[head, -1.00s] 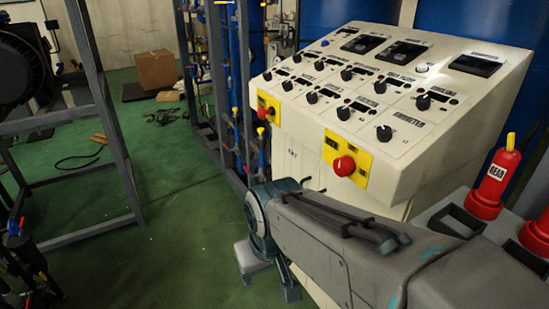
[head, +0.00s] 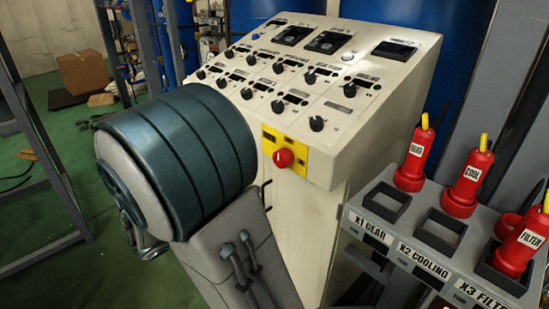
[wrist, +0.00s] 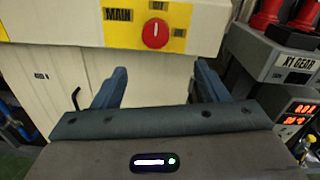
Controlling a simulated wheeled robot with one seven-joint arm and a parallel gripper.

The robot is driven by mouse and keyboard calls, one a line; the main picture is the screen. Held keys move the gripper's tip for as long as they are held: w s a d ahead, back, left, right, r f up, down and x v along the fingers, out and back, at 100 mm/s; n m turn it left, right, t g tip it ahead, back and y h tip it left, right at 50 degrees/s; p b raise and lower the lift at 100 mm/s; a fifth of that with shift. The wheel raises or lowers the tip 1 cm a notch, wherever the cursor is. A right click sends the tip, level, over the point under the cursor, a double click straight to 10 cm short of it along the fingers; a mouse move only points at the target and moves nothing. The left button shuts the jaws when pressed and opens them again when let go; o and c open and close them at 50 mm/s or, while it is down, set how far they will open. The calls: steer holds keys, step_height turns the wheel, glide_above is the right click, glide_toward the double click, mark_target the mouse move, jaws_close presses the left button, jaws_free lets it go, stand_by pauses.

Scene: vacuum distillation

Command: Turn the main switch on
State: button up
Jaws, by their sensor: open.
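The main switch is a red round knob (head: 284,158) on a yellow plate (head: 297,143), low on the front right of the beige control console (head: 340,150) in the head view. In the wrist view the same red knob (wrist: 156,33) sits at the top centre, beside a label reading MAIN (wrist: 118,14). My gripper (wrist: 157,85) is open and empty, its two blue fingers pointing toward the console below the knob and apart from it. In the head view my arm covers the lower left of the console and hides the gripper.
A grey rack (head: 400,225) labelled X1 GEAR, X2 COOLING and X3 FILTER stands right of the console, with red plugs (head: 467,178) in and above it. Black knobs cover the sloped panel. A metal frame (head: 45,150) stands at the left. Green floor is free between.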

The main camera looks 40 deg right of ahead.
mark_target(278, 160)
steer(key=d, duration=0.4)
steer(key=w+d, duration=0.1)
steer(key=d, duration=0.4)
steer(key=w+d+p, duration=0.1)
steer(key=d, duration=0.3)
steer(key=shift+w+d+r, duration=0.1)
steer(key=shift+d+r, duration=0.05)
steer(key=shift+d, duration=0.15)
steer(key=c, duration=1)
